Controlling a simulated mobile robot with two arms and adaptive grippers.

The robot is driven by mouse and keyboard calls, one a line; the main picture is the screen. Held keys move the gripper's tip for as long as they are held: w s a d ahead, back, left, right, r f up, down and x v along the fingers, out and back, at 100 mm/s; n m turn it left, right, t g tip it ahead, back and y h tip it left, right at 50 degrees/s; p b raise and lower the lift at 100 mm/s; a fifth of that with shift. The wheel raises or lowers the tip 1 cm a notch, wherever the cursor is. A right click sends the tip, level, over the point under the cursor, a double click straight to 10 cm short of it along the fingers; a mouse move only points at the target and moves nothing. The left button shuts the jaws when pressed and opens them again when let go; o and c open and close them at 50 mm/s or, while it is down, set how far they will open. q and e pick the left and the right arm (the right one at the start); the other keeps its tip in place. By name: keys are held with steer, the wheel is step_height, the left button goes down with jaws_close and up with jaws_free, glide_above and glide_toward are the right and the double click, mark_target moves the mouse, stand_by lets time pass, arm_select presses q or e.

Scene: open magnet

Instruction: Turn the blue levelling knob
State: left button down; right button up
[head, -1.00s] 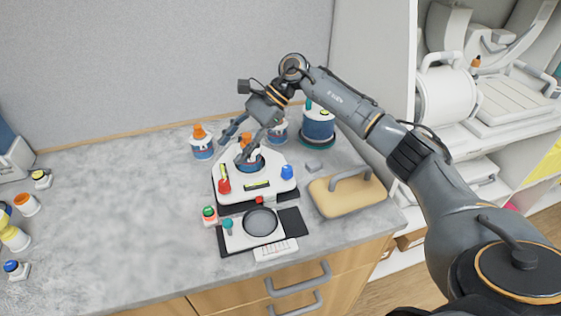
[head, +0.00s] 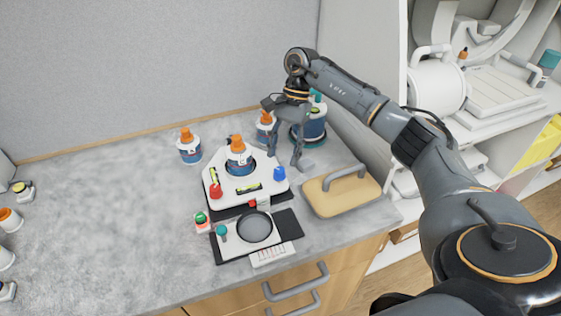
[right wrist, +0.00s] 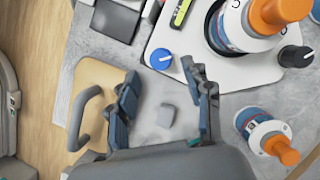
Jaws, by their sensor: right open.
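The blue levelling knob (head: 279,174) stands on the right corner of a white platform (head: 232,201). It also shows in the right wrist view (right wrist: 161,59), with a white pointer mark on top. My right gripper (head: 285,152) is open and empty. It points down just behind the blue knob, apart from it. In the right wrist view, its two fingers (right wrist: 160,78) are spread, with the knob beyond the gap between their tips. A red knob (head: 216,191) sits at the platform's left corner, and a black knob (right wrist: 296,56) shows in the wrist view. My left gripper is not in view.
An orange-capped bottle (head: 239,160) stands on the platform's middle. Similar bottles (head: 190,148) stand behind it. A tan board with a grey handle (head: 341,195) lies right of the platform, near a small grey block (head: 306,165). The counter's left middle is clear.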

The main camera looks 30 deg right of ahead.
mark_target(280, 169)
steer(key=shift+p+x, duration=0.5)
steer(key=shift+x, duration=1.7)
steer(key=shift+c, duration=0.4)
jaws_close()
